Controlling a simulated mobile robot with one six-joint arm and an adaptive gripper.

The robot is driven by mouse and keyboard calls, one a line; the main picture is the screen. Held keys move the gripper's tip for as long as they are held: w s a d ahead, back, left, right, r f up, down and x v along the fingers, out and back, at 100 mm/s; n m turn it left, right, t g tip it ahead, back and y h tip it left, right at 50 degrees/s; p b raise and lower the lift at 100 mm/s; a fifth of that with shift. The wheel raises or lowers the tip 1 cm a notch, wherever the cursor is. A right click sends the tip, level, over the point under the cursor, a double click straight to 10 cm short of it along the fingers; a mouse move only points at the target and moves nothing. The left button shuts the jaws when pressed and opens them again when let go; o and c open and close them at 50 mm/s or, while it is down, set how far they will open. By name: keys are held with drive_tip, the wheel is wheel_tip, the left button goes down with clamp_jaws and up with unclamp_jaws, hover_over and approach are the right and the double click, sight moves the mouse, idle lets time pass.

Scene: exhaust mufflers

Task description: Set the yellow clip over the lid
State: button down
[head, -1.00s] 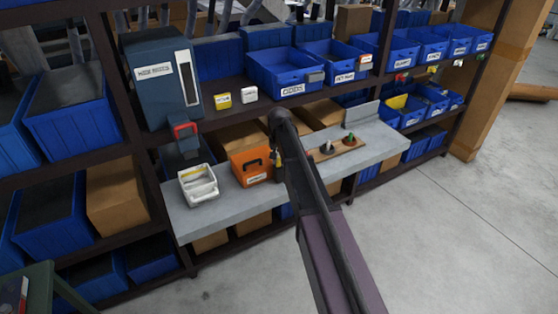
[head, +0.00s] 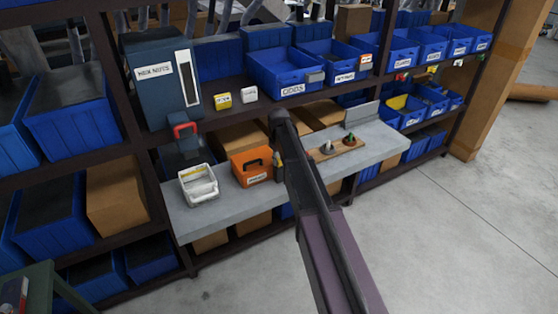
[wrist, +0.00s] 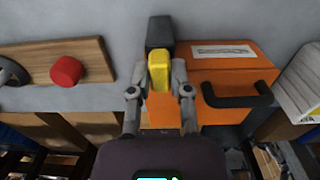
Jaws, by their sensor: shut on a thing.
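My gripper (wrist: 158,92) is shut on the yellow clip (wrist: 152,68), which shows between its fingers in the wrist view. A dark block (wrist: 160,32) lies just beyond the clip. The orange box (wrist: 190,68), with a black handle (wrist: 237,95) and a white label, is right beside the fingers.
The grey shelf (head: 215,220) holds a white open basket (head: 199,185) at left and a wooden board (head: 336,149) with knobs at right. A dark cabinet (head: 160,80) and blue bins (head: 290,75) stand on the shelf above. Shelf room is clear at far right.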

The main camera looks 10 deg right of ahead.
idle(0.3)
drive_tip(key=c, duration=0.6)
unclamp_jaws()
drive_tip(key=shift+o, duration=0.2)
drive_tip(key=shift+m, duration=0.3)
